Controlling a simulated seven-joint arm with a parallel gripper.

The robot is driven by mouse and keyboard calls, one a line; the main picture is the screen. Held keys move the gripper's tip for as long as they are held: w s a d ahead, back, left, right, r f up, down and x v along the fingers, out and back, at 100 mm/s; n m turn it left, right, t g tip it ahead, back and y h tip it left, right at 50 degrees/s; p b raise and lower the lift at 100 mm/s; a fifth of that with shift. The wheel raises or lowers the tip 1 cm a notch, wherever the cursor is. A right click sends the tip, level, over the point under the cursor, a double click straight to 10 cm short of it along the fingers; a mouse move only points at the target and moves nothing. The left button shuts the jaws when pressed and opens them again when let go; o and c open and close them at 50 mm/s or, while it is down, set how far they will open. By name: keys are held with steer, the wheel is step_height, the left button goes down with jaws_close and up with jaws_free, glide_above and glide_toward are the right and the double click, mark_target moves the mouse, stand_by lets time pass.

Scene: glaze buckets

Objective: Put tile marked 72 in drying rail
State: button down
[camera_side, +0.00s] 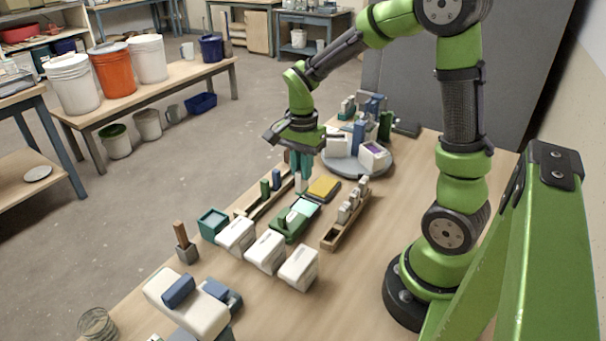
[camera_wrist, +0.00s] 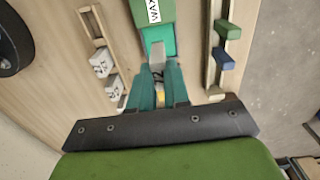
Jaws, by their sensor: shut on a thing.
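My gripper (camera_side: 300,160) points down over the table between two wooden rails. Its teal fingers, also in the wrist view (camera_wrist: 158,84), are shut on a small pale tile (camera_side: 299,184), which shows as a grey-white piece between the fingertips (camera_wrist: 157,56). I cannot read its mark. One narrow rail (camera_side: 332,238) holds several upright pale tiles (camera_side: 350,205); in the wrist view two of these tiles (camera_wrist: 101,62) carry dark marks too small to read. The other rail (camera_side: 252,207) holds a green tile and a blue tile (camera_wrist: 223,59). No label shows which is the drying rail.
A green block marked WAX (camera_wrist: 153,12), with teal on it, lies between the rails. A yellow pad (camera_side: 323,188) lies beside my gripper. White boxes (camera_side: 265,251) stand in front, and a round grey turntable (camera_side: 384,168) with boxes stands behind. Bare table lies right of the rails.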

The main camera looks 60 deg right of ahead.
steer(key=w+a, duration=0.6)
steer(key=w, duration=0.5)
steer(key=shift+s+a+f, duration=0.1)
steer(key=shift+s+f, duration=0.05)
steer(key=shift+f, duration=1.45)
steer(key=shift+s+a+f, duration=0.1)
steer(key=shift+s+f, duration=0.05)
steer(key=shift+f, duration=1.45)
steer(key=shift+f, duration=0.25)
steer(key=c, duration=1)
jaws_free()
step_height(320, 180, up, 7)
steer(key=shift+f, duration=0.1)
